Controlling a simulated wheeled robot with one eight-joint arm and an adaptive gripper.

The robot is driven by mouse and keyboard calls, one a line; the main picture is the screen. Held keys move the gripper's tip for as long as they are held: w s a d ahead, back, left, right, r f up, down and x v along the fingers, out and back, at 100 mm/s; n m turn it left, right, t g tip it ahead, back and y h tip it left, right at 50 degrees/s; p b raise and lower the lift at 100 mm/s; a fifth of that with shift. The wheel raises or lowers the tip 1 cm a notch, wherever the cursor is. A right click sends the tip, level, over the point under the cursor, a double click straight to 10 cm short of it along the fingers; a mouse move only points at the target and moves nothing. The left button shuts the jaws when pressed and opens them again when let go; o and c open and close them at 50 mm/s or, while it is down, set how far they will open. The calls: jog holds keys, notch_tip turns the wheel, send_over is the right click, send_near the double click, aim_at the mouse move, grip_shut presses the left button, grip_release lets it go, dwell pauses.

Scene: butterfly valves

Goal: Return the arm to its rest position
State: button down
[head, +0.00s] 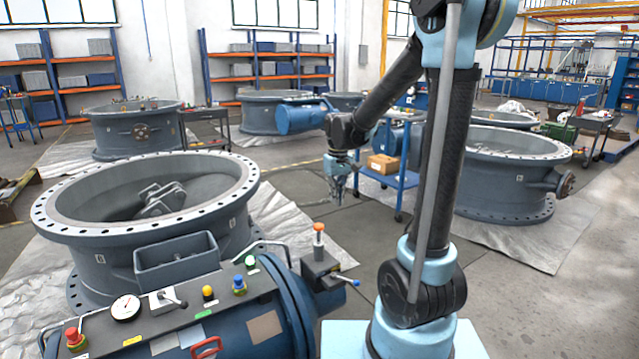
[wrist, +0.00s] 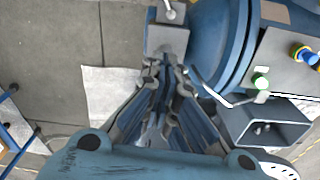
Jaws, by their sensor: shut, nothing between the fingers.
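My gripper (head: 339,188) hangs at the end of my bent arm, pointing down, near the middle of the head view. It is shut and holds nothing. In the wrist view its fingers (wrist: 166,72) meet just below a grey box (wrist: 167,38) with a ball-ended lever.
A control panel (head: 180,310) with gauge, buttons and levers sits on a blue actuator at front left. The large flanged valve (head: 100,262) stands behind it. A blue cart (head: 400,180) with a cardboard box (head: 384,164) stands behind the gripper. Open floor (head: 560,310) lies at right.

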jog(key=s+d+f+m, duration=0.1)
jog(key=s+d, duration=0.4)
jog(key=s, duration=0.4)
jog(key=s+d+f+m+t, duration=0.1)
jog(key=s+d+f+m, duration=0.1)
jog(key=s+d, duration=0.3)
jog(key=s+d+f+m, duration=0.1)
jog(key=s+d, duration=0.4)
jog(key=s, duration=0.7)
jog(key=shift+s+d+f+m+t, duration=0.3)
jog(key=shift+m+t, duration=0.1)
jog(key=shift+m, duration=0.3)
jog(key=shift+w+f, duration=0.2)
jog(key=shift+w, duration=0.3)
